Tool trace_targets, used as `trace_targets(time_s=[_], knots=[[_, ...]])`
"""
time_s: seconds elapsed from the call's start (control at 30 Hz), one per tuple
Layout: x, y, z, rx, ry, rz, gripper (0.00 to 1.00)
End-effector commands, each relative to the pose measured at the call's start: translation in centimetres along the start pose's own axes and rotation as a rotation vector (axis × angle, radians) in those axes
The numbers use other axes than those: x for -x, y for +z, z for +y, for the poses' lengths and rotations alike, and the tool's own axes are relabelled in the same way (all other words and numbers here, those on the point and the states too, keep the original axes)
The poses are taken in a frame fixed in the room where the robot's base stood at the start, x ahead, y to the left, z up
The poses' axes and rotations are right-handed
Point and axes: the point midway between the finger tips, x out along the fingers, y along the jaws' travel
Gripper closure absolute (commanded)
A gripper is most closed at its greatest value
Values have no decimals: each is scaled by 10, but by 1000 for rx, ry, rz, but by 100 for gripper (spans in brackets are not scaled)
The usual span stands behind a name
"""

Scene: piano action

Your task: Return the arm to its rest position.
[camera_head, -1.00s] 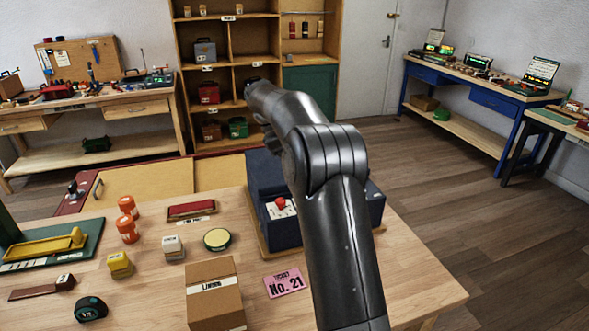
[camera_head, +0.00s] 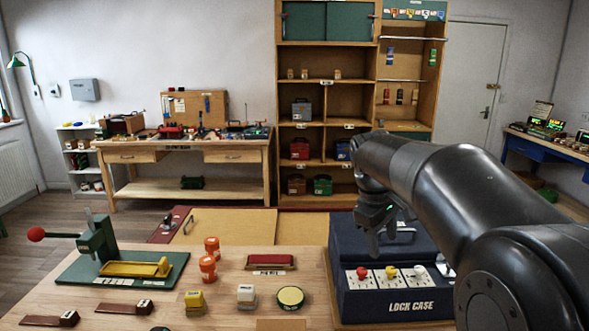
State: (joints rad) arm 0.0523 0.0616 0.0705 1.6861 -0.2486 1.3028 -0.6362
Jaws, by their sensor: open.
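My arm comes in from the lower right of the head view and reaches forward and left. My gripper (camera_head: 392,236) is at its far end, fingers pointing down, open, with nothing seen between the fingers. In the picture it lies over the dark blue lock case (camera_head: 400,309); how high it is above the case I cannot tell. My arm hides part of the case's right side.
The bench (camera_head: 230,315) holds a green press (camera_head: 98,241) with a red-knobbed lever, orange jars (camera_head: 208,268), small stamps, a round yellow tin (camera_head: 290,297) and a red pad (camera_head: 270,262). Behind stand a wooden shelf (camera_head: 327,118) and a workbench (camera_head: 188,152). Floor is open at the left.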

Motion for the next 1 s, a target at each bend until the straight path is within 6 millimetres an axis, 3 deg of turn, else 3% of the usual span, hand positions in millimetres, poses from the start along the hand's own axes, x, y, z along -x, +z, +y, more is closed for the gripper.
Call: trace_targets(time_s=[0.17,0.4,0.73,1.0], knots=[[14,37,-42,-143,13,89,50],[16,82,-97,-343,8,210,50],[-9,136,-170,-619,-41,375,50],[-28,156,-201,-743,-77,449,50]])
